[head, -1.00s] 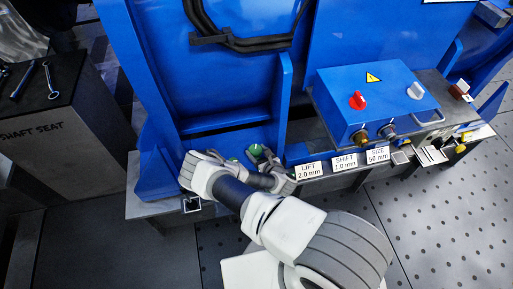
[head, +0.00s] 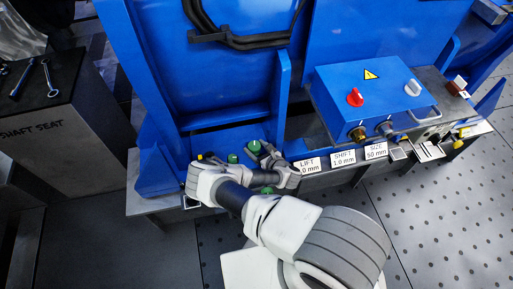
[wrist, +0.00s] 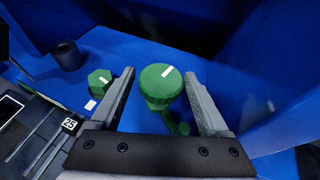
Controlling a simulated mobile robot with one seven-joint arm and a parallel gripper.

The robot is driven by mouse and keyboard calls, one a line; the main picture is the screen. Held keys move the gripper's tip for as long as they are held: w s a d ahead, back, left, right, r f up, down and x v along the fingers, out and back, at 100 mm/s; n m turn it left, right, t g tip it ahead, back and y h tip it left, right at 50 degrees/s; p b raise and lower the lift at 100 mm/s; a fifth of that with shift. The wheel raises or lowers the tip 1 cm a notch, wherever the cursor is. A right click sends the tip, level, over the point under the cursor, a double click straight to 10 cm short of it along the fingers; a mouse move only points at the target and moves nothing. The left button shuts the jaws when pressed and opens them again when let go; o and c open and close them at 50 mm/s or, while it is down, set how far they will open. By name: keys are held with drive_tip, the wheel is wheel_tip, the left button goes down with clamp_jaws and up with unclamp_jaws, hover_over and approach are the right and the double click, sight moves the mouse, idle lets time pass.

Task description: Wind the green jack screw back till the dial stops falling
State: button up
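A round green knob with a white mark (wrist: 161,84) stands between the two fingers of my gripper (wrist: 160,92) in the wrist view. A second green knob (wrist: 99,81), hexagonal with a white mark, stands outside the left finger. In the head view my gripper (head: 268,157) is at the blue frame's lower edge, with a green knob (head: 254,147) at its fingertips and another green knob (head: 232,158) to its left. No dial face is readable.
A blue control box (head: 372,95) with a red knob stands to the right. Plates marked LIFT (head: 308,165), SHIFT (head: 343,157) and SIZE (head: 376,150) line the front edge; LIFT is partly hidden. Blue uprights flank the gripper. A dark bench (head: 45,95) with wrenches is at left.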

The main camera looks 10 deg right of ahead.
drive_tip(key=shift+o, duration=0.5)
drive_tip(key=shift+d, duration=0.1)
drive_tip(key=shift+m+h, duration=0.3)
